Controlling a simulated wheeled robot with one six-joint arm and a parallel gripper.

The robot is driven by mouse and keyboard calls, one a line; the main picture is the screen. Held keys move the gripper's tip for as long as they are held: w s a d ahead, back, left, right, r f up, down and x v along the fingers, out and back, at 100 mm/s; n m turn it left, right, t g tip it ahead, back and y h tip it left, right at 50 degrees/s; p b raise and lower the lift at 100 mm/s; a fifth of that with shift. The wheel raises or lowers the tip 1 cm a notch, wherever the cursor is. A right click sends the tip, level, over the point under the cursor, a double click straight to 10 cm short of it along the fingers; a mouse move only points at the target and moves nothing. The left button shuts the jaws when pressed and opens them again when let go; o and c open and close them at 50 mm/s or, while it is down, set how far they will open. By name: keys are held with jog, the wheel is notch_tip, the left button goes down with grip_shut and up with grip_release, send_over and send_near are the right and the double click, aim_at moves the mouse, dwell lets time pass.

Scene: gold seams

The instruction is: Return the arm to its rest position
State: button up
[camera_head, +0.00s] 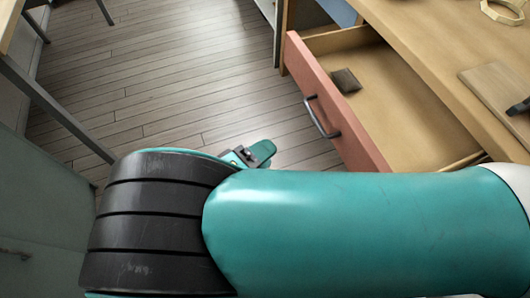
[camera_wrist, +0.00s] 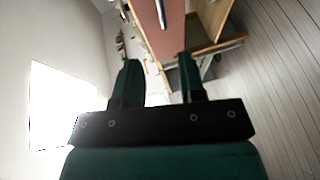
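My teal arm (camera_head: 350,228) lies across the lower half of the head view, its black ribbed joint at the left. Behind that joint a small teal part of my gripper (camera_head: 262,150) shows; the rest is hidden by the arm. In the wrist view my gripper (camera_wrist: 159,62) has its two dark teal fingers spread apart, with nothing between them. Beyond the fingers, the pink drawer front (camera_wrist: 160,12) shows at the top.
A wooden drawer (camera_head: 340,125) with a pink front and dark handle stands pulled out right of my gripper. A dark square block (camera_head: 346,80) lies inside it. The worktop (camera_head: 440,45) holds a board (camera_head: 490,88) and a gold ring (camera_head: 503,10). Floor (camera_head: 170,90) is clear at upper left.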

dwell(0.4)
jog(key=w+d+r+m+g+y+p, duration=0.1)
jog(key=w+d+r+g+y+p, duration=0.3)
jog(key=r, duration=0.5)
jog(key=w+d+r+g+y+p, duration=0.25)
jog(key=w+d+r+g, duration=0.2)
jog(key=r, duration=0.45)
jog(key=s+d+r+g+y+p, duration=0.1)
jog(key=s+d+r+y+p, duration=0.1)
jog(key=s+r+y, duration=0.3)
jog(key=s+d+r+n+y+p, duration=0.1)
jog(key=s+r+y, duration=0.4)
jog(key=r, duration=0.7)
jog(key=s+d+p, duration=0.1)
jog(key=s+d, duration=0.1)
jog(key=shift+s+r+g+p, duration=0.3)
jog(key=shift+g+p, duration=0.05)
